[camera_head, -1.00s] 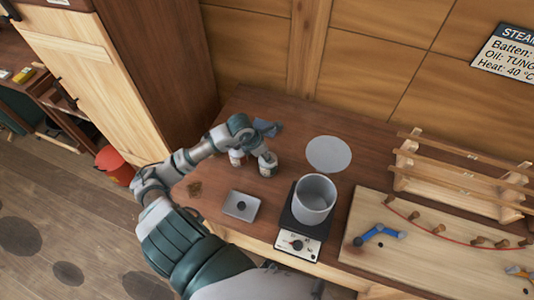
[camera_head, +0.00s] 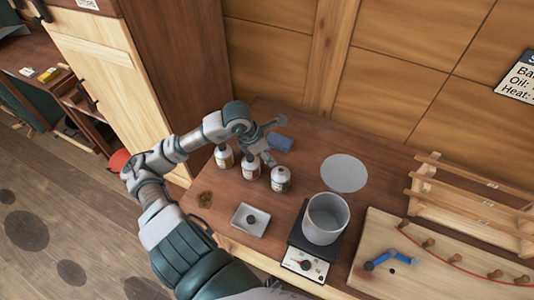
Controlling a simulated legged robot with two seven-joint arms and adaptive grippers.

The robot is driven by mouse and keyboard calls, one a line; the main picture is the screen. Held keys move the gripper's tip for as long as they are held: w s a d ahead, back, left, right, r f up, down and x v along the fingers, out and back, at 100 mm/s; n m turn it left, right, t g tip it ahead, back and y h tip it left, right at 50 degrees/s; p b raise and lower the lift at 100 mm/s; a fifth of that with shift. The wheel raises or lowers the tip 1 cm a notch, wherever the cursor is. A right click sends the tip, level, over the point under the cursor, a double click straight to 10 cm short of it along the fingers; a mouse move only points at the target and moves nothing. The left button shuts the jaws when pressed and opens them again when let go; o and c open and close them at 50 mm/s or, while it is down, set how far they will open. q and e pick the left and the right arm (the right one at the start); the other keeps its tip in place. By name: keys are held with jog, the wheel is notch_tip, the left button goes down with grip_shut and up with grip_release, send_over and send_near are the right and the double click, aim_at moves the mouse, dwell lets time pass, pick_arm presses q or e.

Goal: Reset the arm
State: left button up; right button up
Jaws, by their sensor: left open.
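My left gripper (camera_head: 271,143) is open and empty, above the back of the wooden bench (camera_head: 300,145). Its arm comes in from the lower left, bends at the left edge of the bench and reaches over it. Three small bottles with pale labels stand upright below it: a left one (camera_head: 223,158), a middle one (camera_head: 250,168) and a right one (camera_head: 280,180). The gripper hangs near the middle and right bottles; I cannot tell whether it touches either. My right gripper is out of view.
A grey pot (camera_head: 326,218) stands on a hot plate (camera_head: 303,263), with a round grey disc (camera_head: 344,173) behind.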

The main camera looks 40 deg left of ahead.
pick_arm(q)
jog(key=shift+s+a+r, duration=0.1)
jog(key=shift+r, duration=0.2)
dwell(0.4)
